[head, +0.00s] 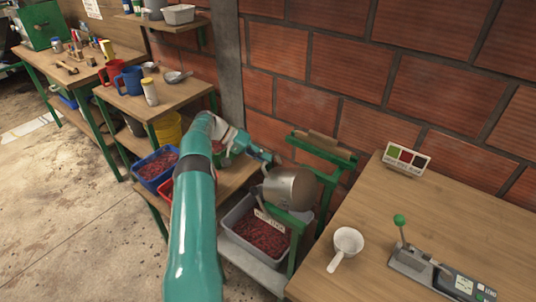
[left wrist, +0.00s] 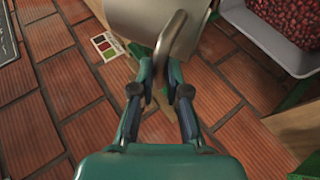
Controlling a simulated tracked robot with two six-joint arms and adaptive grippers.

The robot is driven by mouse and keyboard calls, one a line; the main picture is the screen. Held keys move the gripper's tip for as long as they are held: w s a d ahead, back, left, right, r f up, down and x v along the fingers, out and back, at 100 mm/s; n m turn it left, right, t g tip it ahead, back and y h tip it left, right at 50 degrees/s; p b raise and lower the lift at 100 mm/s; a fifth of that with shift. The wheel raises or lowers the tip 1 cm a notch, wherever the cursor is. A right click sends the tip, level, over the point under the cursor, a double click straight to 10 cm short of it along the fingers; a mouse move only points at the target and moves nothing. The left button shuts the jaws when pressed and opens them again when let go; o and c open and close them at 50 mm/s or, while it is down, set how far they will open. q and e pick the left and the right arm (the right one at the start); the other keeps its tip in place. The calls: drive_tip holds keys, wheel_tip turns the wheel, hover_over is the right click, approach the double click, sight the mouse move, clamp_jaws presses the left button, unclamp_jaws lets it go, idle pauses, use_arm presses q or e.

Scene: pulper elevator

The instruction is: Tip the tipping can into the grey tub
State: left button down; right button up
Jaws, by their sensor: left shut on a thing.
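The tipping can (head: 290,187) is a metal cylinder held in a green frame (head: 328,190); it looks tilted, and its mouth is not clearly seen. The grey tub (head: 228,217) stands below it with red cherries inside. My left gripper (head: 264,158) is at the can's upper left side. In the left wrist view, its fingers (left wrist: 160,80) are shut on the can's curved handle, with the can (left wrist: 140,18) just past them. The tub (left wrist: 302,62) also shows there at the top right, full of cherries. My right gripper is not in view.
A table (head: 440,215) at the right holds a white scoop (head: 347,245), a green-knobbed device (head: 435,270) and a colour card (head: 406,160). A blue bin (head: 155,168) with cherries is on the left shelf. A brick wall (head: 310,70) stands close behind the frame.

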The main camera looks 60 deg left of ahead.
use_arm(q)
drive_tip(key=shift+d+f, duration=0.35)
drive_tip(key=shift+f, duration=0.25)
drive_tip(key=c, duration=1.6)
unclamp_jaws()
drive_tip(key=shift+s, duration=0.1)
drive_tip(key=o, duration=0.4)
drive_tip(key=shift+w, duration=0.2)
wheel_tip(320, 180, up, 10)
drive_tip(key=shift+s+a+r, duration=0.15)
